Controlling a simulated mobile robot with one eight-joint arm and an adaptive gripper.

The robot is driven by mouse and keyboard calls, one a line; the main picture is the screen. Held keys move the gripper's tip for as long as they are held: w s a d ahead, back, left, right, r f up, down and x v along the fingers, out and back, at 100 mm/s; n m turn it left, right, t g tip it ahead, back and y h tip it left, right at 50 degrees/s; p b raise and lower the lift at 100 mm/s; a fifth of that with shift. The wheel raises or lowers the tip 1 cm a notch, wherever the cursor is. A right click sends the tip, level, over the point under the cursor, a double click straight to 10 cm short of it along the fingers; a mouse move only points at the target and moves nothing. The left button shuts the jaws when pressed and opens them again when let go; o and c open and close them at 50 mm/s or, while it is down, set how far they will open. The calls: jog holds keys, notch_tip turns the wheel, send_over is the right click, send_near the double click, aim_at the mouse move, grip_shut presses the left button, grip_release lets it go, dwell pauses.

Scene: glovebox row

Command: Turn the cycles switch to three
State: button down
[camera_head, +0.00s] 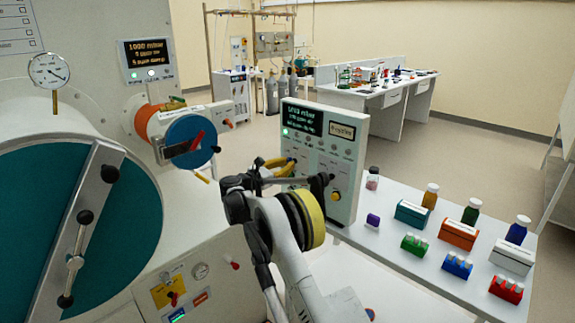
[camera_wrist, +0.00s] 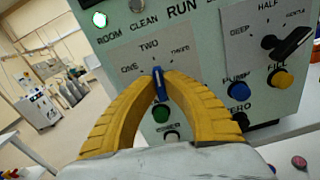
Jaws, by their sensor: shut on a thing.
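The cycles switch (camera_wrist: 158,84) is a small blue lever on the grey-green control panel (camera_wrist: 212,60), with the labels ONE, TWO and THREE around it. The lever stands close to upright in the wrist view, its upper end toward TWO. My gripper (camera_wrist: 160,80) has its two yellow fingers closed on the lever from both sides; they hide part of it. In the head view my gripper (camera_head: 276,170) reaches the left part of the control panel (camera_head: 345,152), and the switch itself cannot be made out there.
A black lever switch (camera_wrist: 292,40) marked DEEP and HALF is at the right. Green (camera_wrist: 161,112), blue (camera_wrist: 238,90) and yellow (camera_wrist: 282,80) buttons sit near the fingers. A white table (camera_head: 400,235) with bottles and racks stands right; the round glovebox door (camera_head: 110,225) is left.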

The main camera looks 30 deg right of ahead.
jog(key=shift+m, duration=0.9)
jog(key=c, duration=1.5)
grip_release()
jog(key=v, duration=1.2)
